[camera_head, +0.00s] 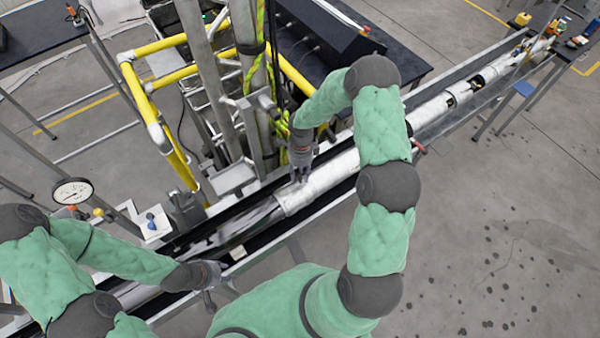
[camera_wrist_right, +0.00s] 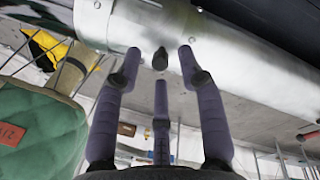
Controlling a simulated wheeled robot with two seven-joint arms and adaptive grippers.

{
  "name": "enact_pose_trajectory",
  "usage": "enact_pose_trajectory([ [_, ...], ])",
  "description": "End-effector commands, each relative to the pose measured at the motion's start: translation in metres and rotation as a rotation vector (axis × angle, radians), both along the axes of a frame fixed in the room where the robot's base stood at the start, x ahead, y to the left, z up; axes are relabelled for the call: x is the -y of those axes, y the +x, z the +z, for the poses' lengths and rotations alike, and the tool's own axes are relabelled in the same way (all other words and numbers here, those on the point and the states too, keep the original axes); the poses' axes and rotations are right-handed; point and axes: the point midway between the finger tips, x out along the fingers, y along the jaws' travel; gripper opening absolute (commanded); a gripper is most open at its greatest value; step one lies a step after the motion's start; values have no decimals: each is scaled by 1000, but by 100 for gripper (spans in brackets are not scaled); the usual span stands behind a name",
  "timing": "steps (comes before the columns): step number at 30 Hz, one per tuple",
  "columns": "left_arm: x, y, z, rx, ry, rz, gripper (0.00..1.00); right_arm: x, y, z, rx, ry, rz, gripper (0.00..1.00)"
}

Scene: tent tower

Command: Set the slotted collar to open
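A long silver tube (camera_head: 330,175) lies along a narrow rail bench. The slotted collar cannot be told apart for certain from the tube; no slot is clear. In the right wrist view the bright metal cylinder (camera_wrist_right: 235,60) crosses the top, with a small dark knob (camera_wrist_right: 160,59) on its side. My right gripper (camera_head: 299,177) is over the tube's near end section. In its wrist view, the right gripper (camera_wrist_right: 160,62) has its fingers apart, two tips either side of the knob; contact is unclear. My left gripper (camera_head: 218,294) is open and empty beside the bench's front edge.
A yellow-railed frame (camera_head: 170,75) with upright posts stands just behind the bench. A round gauge (camera_head: 73,191) is at the left. A dark table (camera_head: 350,50) stands behind. The floor (camera_head: 490,230) at the right is clear.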

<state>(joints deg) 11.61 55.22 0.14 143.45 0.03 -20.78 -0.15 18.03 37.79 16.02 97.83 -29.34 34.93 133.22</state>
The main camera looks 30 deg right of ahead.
Motion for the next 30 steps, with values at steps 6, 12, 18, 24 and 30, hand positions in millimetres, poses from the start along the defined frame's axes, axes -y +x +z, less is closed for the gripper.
enact_pose_trajectory([
  [6, 0, 0, 2, 0, 0, 0, 40, -1, -1, -9, 1, 0, 0, 40],
  [12, 0, 0, 1, 0, 0, 0, 40, -1, -1, -9, 1, 0, 1, 40],
  [18, 0, 0, 1, 0, 0, 0, 40, -1, -1, -9, 1, 1, 1, 0],
  [24, 0, 0, 1, 0, 0, 0, 40, -1, -1, -9, 3, 1, 1, 0],
  [30, 0, 0, -8, 0, 0, 0, 40, -1, 8, -10, 30, 3, 0, 0],
])
